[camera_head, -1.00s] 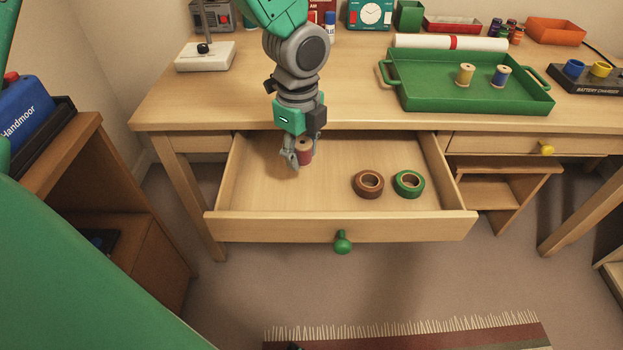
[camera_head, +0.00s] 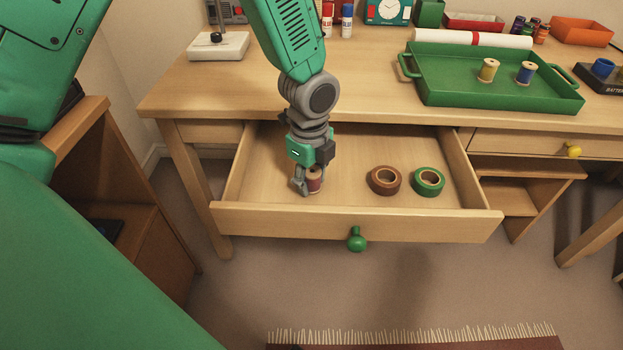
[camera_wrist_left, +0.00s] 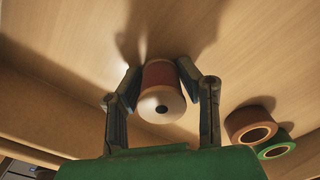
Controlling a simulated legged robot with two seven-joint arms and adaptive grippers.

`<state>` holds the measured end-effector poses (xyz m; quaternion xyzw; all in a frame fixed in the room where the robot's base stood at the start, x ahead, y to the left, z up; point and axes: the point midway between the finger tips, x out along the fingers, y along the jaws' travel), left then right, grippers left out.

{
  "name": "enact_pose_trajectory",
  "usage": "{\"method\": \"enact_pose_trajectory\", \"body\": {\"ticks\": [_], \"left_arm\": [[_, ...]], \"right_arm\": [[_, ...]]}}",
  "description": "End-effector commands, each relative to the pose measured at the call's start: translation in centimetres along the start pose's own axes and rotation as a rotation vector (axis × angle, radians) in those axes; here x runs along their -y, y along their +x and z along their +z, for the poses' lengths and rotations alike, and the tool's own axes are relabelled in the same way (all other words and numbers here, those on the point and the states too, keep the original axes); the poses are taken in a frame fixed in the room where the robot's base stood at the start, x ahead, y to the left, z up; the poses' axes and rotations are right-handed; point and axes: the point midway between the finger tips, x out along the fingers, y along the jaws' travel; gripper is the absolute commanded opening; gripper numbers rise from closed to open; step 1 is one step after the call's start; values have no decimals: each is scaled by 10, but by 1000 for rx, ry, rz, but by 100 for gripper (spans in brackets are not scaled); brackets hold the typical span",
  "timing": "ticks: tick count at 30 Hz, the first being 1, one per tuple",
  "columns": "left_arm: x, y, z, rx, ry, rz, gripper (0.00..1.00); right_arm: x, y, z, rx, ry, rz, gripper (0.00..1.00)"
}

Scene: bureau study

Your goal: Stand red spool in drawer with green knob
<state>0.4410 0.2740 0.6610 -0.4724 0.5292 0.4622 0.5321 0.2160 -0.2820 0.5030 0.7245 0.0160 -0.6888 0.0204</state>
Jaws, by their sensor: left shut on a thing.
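The drawer with the green knob (camera_head: 356,239) is pulled open below the desk top. My left gripper (camera_head: 306,190) reaches down into its left part. It is shut on the red spool (camera_head: 315,181), which is upright inside the drawer. In the left wrist view the spool (camera_wrist_left: 161,92) sits between the two fingers (camera_wrist_left: 160,95), its pale end with a dark hole facing the camera. Whether its base touches the drawer floor (camera_head: 345,150) I cannot tell. My right gripper is not in view.
A brown tape roll (camera_head: 384,180) and a green tape roll (camera_head: 428,182) lie in the drawer right of the spool. A green tray (camera_head: 500,95) with a yellow spool (camera_head: 488,69) and a blue spool (camera_head: 525,72) stands on the desk. A drawer with a yellow knob (camera_head: 573,151) is closed.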

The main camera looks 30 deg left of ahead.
Motion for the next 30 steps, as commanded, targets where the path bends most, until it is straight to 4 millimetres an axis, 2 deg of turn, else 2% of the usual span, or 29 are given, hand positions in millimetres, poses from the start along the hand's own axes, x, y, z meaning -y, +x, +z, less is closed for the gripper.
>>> {"method": "enact_pose_trajectory", "body": {"ticks": [1, 2, 3, 12, 16, 27, 30], "left_arm": [[0, 2, 0, 0, 0, 1, 10], [0, 1, 0, 0, 0, 0, 41], [0, 1, 0, 0, 0, 0, 52], [0, 1, 0, 0, 0, 0, 52], [0, -10, 0, 0, 0, -1, 52], [1, -87, 0, 0, 0, -3, 52], [1, -103, 0, 0, -1, -1, 52]], "right_arm": [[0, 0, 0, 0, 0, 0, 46], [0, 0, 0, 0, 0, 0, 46], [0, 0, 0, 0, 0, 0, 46], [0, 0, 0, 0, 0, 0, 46], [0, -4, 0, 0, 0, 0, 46], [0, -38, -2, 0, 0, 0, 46], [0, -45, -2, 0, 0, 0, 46]]}}
